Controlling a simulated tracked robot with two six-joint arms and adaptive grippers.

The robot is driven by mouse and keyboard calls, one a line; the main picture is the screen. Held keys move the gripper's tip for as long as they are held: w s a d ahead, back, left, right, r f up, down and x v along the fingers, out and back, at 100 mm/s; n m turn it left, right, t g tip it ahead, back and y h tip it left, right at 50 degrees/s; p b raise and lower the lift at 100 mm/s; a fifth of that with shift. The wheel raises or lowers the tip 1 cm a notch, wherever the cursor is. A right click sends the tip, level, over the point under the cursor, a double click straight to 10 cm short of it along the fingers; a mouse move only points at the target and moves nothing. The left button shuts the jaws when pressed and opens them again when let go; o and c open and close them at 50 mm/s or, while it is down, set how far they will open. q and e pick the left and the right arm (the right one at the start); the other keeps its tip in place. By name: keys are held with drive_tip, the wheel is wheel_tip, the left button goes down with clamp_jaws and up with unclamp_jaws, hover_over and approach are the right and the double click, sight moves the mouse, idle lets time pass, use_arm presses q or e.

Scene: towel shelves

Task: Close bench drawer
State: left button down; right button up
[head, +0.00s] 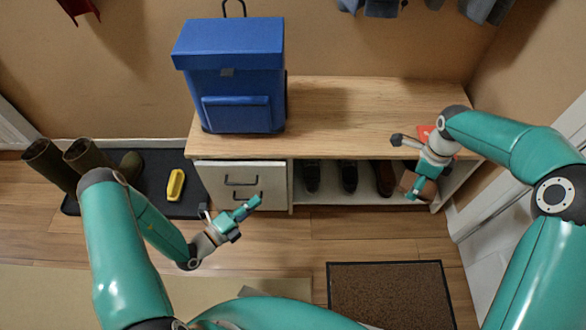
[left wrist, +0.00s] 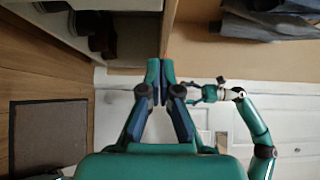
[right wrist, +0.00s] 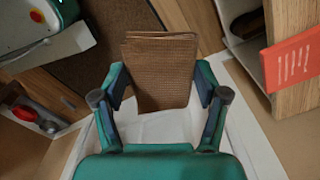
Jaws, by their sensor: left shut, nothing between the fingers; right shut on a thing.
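The bench (head: 340,100) stands against the back wall with a pale drawer front (head: 215,180) at its left end. I cannot tell whether the drawer is fully in. My left gripper (head: 256,201) is in front of the drawer's lower right part, shut and empty; its closed fingertips show in the left wrist view (left wrist: 160,66). My right gripper (right wrist: 160,78) is shut on a brown ribbed thing (right wrist: 160,50), in front of the bench's right end.
A blue backpack (head: 232,85) stands on the bench above the drawer. Dark shoes (head: 349,176) sit in the open shelf. Boots (head: 85,158) and a yellow thing (head: 176,185) are on a black mat at left. A brown doormat (head: 390,290) lies in front.

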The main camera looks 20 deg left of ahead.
use_arm(q)
drive_tip(key=b, duration=0.1)
approach(284, 166)
drive_tip(key=d, duration=0.4)
use_arm(e)
drive_tip(key=shift+f, duration=0.7)
drive_tip(key=shift+f+b, duration=0.45)
drive_tip(key=shift+b, duration=0.15)
use_arm(q)
drive_tip(key=w, duration=0.5)
drive_tip(key=shift+w+a, duration=0.25)
drive_tip(key=shift+a, duration=0.1)
use_arm(e)
drive_tip(key=shift+f, duration=0.1)
use_arm(q)
drive_tip(key=shift+a, duration=0.15)
